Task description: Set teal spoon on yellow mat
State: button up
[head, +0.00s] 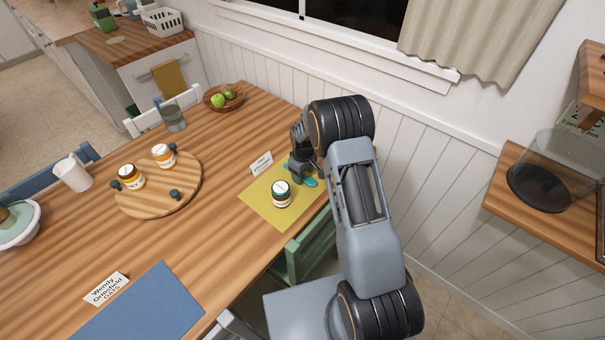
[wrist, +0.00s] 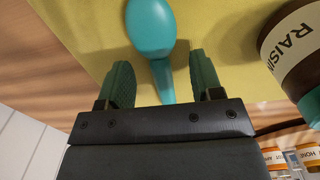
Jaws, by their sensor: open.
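The teal spoon (wrist: 151,28) lies on the yellow mat (wrist: 85,12) in the wrist view, with its handle running between my gripper's fingers. In the head view the spoon (head: 313,182) shows at the mat's right part, partly hidden by my gripper. My gripper (wrist: 160,85) is open, with one dark green finger on each side of the handle and visible gaps to it. In the head view my gripper (head: 300,170) is low over the yellow mat (head: 262,212). I cannot tell whether the fingertips touch the mat.
A jar (head: 281,194) labelled raisins stands on the mat beside my gripper; it also shows in the wrist view (wrist: 297,55). A name card (head: 261,163) stands at the mat's far edge. A round wooden board (head: 155,190) with jars is to the left. A blue mat (head: 145,305) lies nearer.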

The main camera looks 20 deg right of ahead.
notch_tip(320, 180, up, 11)
jog(key=b, duration=0.1)
jog(key=s+a+r+m+t, duration=0.1)
jog(key=s+r+m+t, duration=0.15)
jog(key=s+r, duration=0.9)
jog(key=s+r+m+t, duration=0.1)
jog(key=s+m, duration=0.3)
jog(key=s, duration=1)
jog(key=shift+s+a+r, duration=0.15)
jog(key=shift+a+r, duration=0.3)
jog(key=shift+r, duration=0.1)
jog(key=shift+c, duration=0.4)
